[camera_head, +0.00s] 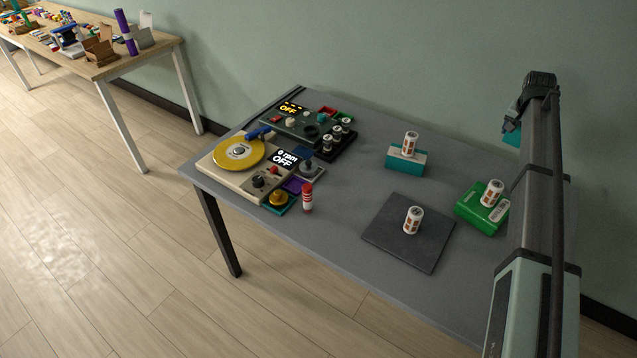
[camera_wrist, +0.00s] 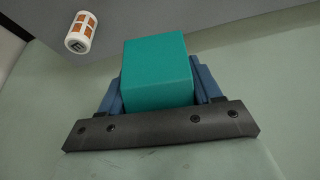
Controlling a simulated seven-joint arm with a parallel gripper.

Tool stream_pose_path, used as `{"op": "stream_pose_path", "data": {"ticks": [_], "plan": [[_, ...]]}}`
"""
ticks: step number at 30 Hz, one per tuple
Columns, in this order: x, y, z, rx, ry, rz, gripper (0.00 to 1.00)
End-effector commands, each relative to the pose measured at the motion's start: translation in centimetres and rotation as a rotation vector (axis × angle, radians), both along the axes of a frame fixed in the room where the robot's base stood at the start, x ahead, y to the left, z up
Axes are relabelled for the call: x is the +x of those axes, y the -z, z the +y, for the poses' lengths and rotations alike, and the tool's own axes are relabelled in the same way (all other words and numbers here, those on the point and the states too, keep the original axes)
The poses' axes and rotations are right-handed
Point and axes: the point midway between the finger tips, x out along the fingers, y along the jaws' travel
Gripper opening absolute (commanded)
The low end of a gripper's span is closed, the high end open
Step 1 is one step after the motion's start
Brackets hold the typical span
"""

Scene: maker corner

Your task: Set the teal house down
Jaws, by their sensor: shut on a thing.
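The teal house shows in the wrist view as a plain teal block (camera_wrist: 157,75) between my two blue fingers. My gripper (camera_wrist: 155,85) is shut on it. In the head view, a small part of the teal house (camera_head: 511,139) shows beside my gripper (camera_head: 509,126), above the right back of the grey table (camera_head: 345,195). My arm hides the rest. The house appears held up, clear of the table.
White cans stand on a dark square mat (camera_head: 385,235), a teal-and-white block (camera_head: 405,168) and a green box (camera_head: 470,208). Bare tabletop lies between.

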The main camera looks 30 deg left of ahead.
Motion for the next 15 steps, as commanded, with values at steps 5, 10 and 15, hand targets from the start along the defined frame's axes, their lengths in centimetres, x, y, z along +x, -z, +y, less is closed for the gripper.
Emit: {"op": "stream_pose_path", "data": {"ticks": [5, 10, 15], "plan": [[0.1, -3.6, 0.0, 0.001, 0.0, -0.002, 0.33], [-0.5, -4.9, 1.6, 0.0, -0.013, 0.001, 0.33], [-1.8, -4.8, 5.2, 0.0, -0.04, 0.001, 0.33]]}}
